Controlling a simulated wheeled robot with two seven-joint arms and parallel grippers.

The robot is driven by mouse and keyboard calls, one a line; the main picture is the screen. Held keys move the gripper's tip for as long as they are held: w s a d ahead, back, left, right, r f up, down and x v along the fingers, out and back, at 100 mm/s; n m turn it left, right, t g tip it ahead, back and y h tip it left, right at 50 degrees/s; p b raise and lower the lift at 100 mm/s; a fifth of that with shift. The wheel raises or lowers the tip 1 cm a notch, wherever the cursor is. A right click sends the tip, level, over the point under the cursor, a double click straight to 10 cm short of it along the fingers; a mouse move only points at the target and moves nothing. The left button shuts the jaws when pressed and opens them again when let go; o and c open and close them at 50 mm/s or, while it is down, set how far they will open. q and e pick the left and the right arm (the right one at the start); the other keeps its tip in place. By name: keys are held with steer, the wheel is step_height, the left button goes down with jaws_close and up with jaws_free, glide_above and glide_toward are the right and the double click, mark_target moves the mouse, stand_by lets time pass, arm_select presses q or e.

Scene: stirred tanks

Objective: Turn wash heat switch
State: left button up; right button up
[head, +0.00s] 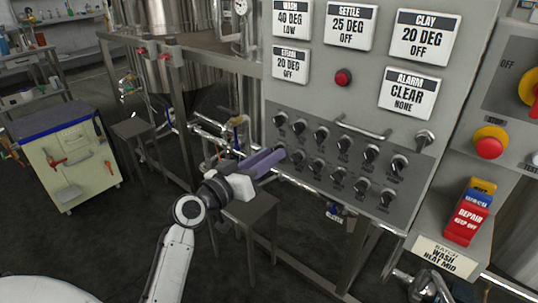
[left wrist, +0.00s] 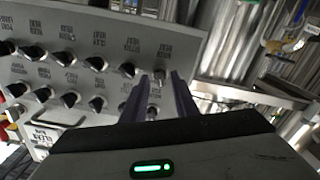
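The grey control panel (head: 330,205) carries two rows of black rotary switches, whose small labels I cannot read surely. My left gripper (head: 279,154) reaches in at the lower row's left end and hides the end switch there. In the left wrist view, where the panel looks upside down, the two fingers of my left gripper (left wrist: 160,84) are apart, with that end switch (left wrist: 158,76) showing between their tips. I cannot tell whether they touch it. The wash display (head: 291,18) reads 40 DEG LOW. A batch card (head: 445,257) reads WASH HEAT MID. My right gripper is out of view.
A bar handle (head: 363,129) and a red button (head: 343,77) are on the panel. A red emergency button (head: 489,146) and coloured repair tags (head: 468,212) are to the right. A stool (head: 250,209) stands under my left gripper. Steel tanks (head: 180,75) stand behind.

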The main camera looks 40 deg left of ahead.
arm_select(q)
steer(key=shift+w, duration=0.2)
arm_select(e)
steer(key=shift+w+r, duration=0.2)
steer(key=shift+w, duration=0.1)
arm_select(q)
jaws_close()
